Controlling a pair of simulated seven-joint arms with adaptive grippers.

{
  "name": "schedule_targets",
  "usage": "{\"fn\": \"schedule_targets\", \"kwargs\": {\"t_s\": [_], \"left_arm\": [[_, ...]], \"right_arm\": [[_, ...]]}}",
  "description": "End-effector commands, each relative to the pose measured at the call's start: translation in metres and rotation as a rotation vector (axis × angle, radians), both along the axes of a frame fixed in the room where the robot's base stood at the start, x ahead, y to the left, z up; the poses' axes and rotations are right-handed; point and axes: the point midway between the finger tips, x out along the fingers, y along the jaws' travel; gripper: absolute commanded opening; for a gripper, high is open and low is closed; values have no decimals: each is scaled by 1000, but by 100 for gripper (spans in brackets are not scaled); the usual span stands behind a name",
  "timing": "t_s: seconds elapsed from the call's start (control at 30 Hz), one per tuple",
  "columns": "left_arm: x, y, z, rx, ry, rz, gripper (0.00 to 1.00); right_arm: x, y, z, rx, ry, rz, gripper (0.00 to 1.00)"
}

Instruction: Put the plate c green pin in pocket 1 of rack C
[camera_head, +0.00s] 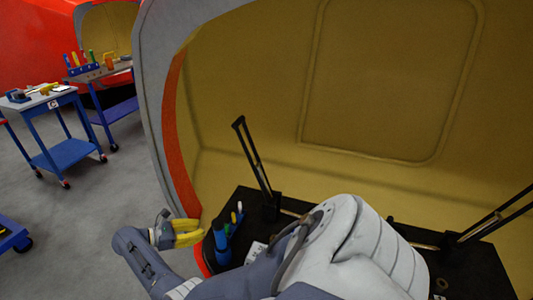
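A small green pin-like piece (233,217) stands upright among slim pieces at the left end of the black shelf in the nosecone. Blue pieces (221,243) stand right beside it; whether they are a rack, and which one, I cannot tell. No plate or pocket labels are readable. My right gripper (187,232), with yellow fingers, is just left of these pieces, at the nosecone's rim. Its fingers look close together, but I cannot tell whether they are open or shut. I see nothing held in it. My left gripper is not in view. My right arm hides the middle of the shelf.
The black shelf (470,270) carries an upright black bracket (255,160) and a second slanted one (495,215) at right. The orange and grey nosecone rim (183,150) stands close to my gripper. Blue carts (62,154) with tools stand at far left, with open floor between.

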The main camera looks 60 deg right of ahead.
Motion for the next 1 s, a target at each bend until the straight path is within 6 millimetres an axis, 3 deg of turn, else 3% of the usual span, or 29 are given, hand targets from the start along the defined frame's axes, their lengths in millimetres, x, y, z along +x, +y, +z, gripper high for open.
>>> {"fn": "schedule_targets", "kwargs": {"t_s": [0.17, 0.27, 0.37, 0.47, 0.6, 0.73, 0.87, 0.93, 0.97, 1.0], "left_arm": [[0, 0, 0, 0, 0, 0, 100], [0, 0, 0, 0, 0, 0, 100], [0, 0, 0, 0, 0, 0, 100], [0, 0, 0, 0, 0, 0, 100], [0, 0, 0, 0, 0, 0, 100], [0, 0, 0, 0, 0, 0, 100], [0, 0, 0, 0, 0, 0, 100], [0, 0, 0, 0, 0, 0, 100], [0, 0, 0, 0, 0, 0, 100], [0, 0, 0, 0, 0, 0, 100]], "right_arm": [[-3, -24, -1, -114, 254, 216, 20], [6, -35, -3, -217, 510, 415, 20], [21, -32, -13, -327, 797, 619, 20], [37, -16, -36, -437, 1096, 812, 20], [48, 24, -91, -592, 1522, 1061, 20], [37, 68, -159, -742, 1897, 1261, 20], [-2, 115, -240, -915, 2278, 1447, 20], [-34, 138, -284, -1018, 2470, 1537, 20], [-50, 148, -302, 1039, -2490, -1536, 20], [-72, 159, -325, 1017, -2391, -1459, 20]]}}
